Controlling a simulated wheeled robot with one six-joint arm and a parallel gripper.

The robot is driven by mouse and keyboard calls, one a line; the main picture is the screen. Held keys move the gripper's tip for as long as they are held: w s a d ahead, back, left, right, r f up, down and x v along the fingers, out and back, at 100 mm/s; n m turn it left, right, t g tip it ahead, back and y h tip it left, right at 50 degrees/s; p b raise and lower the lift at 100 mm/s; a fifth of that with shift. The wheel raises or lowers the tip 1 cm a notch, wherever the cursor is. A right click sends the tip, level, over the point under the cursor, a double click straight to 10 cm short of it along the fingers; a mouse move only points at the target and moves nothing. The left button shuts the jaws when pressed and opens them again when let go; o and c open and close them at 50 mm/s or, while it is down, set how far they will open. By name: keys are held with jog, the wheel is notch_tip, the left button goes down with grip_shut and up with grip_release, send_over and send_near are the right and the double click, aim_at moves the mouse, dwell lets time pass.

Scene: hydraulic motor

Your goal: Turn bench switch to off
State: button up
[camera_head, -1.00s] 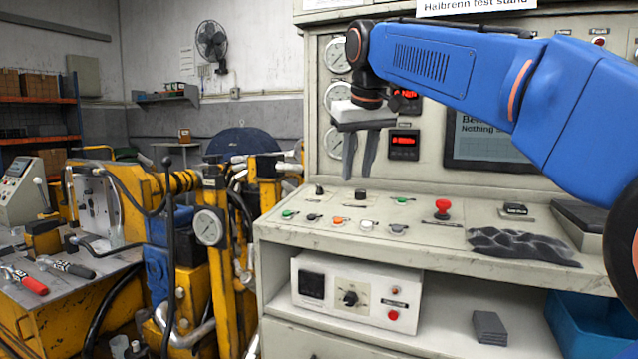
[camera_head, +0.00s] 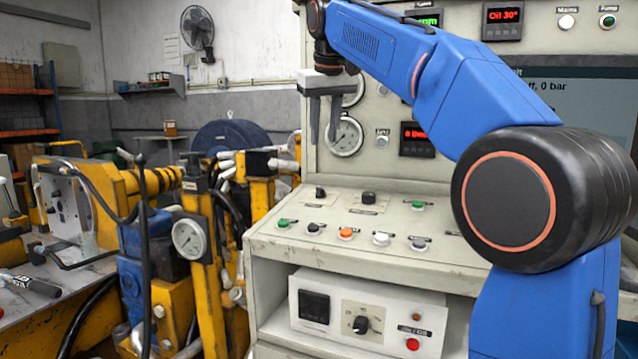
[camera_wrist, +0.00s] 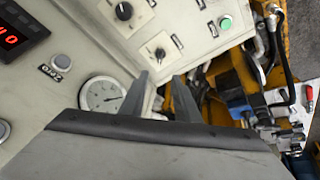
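The console carries two black rotary knobs, a small left one (camera_head: 320,192) and a rounder one (camera_head: 368,198) to its right. They also show in the wrist view, the small one (camera_wrist: 160,53) and the rounder one (camera_wrist: 124,11). Their labels are too small to read, so I cannot tell which is the bench switch. A third black knob (camera_head: 361,324) is on the lower box. My gripper (camera_head: 323,136) is open and empty, fingers pointing down, above the small left knob and apart from it. In the wrist view its fingers (camera_wrist: 160,78) also stand apart.
The console top (camera_head: 300,208) has several coloured buttons in front of the knobs. A gauge (camera_head: 345,136) is on the upright panel close behind the fingers. Yellow machinery with a gauge (camera_head: 188,238) stands left of the bench. My forearm and elbow hide the right side.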

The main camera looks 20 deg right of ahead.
aim_at(320, 188)
jog(key=x, duration=1.5)
jog(key=shift+w+f, duration=0.15)
jog(key=shift+f, duration=0.15)
grip_shut()
